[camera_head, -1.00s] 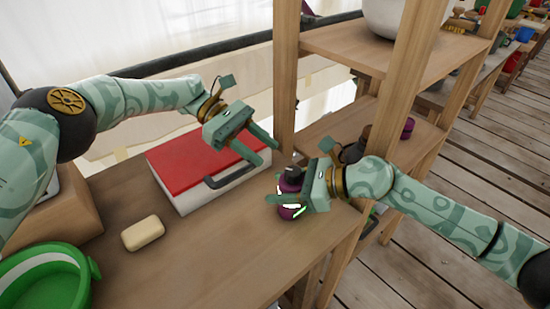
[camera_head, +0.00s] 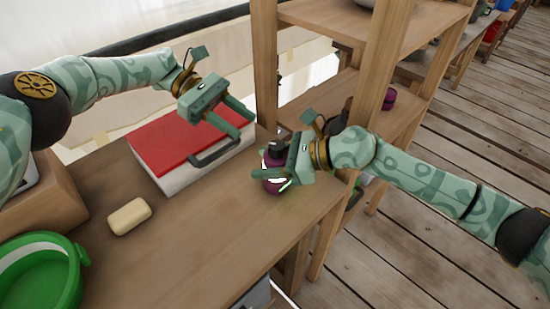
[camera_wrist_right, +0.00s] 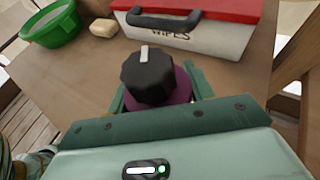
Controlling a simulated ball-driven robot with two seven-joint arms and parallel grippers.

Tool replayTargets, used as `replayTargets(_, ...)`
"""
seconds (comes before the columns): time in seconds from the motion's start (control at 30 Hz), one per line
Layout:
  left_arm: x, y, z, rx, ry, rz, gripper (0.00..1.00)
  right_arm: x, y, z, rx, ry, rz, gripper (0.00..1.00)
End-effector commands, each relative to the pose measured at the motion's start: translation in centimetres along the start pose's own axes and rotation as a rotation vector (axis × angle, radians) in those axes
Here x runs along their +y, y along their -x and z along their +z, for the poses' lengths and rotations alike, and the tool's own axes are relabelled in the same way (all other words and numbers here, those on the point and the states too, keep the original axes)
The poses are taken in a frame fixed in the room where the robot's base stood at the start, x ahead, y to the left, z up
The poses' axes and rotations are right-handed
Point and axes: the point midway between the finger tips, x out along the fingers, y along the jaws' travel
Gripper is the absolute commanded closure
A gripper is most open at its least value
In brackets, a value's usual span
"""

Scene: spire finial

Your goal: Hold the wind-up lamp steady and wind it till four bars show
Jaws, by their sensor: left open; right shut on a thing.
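The wind-up lamp (camera_head: 273,159) is a small purple body with a black knob on top and a bright white band. It stands upright near the right end of the wooden table. In the right wrist view the ridged black knob (camera_wrist_right: 148,80) shows a pale mark, above the purple body (camera_wrist_right: 181,88). My right gripper (camera_head: 267,176) is shut around the lamp's body, below the knob. My left gripper (camera_head: 243,126) is open and empty, above the right end of the red-lidded box, apart from the lamp. No charge bars can be made out.
The white box with a red lid (camera_head: 175,137) and dark handle lies behind the lamp to the left. A cream bar (camera_head: 129,216) and a green tub (camera_head: 38,275) are at the left. A wooden shelf post (camera_head: 265,70) rises behind the lamp. The table's front middle (camera_head: 190,245) is clear.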

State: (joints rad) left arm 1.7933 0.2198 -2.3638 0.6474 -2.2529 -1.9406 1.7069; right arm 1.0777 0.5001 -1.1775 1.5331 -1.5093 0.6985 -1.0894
Motion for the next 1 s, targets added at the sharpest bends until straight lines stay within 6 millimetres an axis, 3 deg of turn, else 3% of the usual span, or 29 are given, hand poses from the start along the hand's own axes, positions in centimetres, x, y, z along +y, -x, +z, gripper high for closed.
replayTargets(0.13,0.0,0.0,0.0,0.000,0.000,0.000,0.59,0.0,0.0,0.0,0.000,0.000,0.000,0.75)
replayTargets(0.17,0.0,0.0,0.0,0.000,0.000,0.000,0.59,0.0,0.0,0.0,0.000,0.000,0.000,0.43)
replayTargets(0.23,0.0,0.0,0.0,0.000,0.000,0.000,0.59,0.0,0.0,0.0,0.000,0.000,0.000,0.24)
replayTargets(0.57,0.0,0.0,0.0,0.000,0.000,0.000,0.59,-0.1,0.4,0.0,0.000,0.000,-0.001,0.23)
replayTargets(1.0,0.0,0.0,0.0,0.000,0.000,0.000,0.59,-0.1,7.1,-0.1,0.001,-0.001,-0.001,0.23)
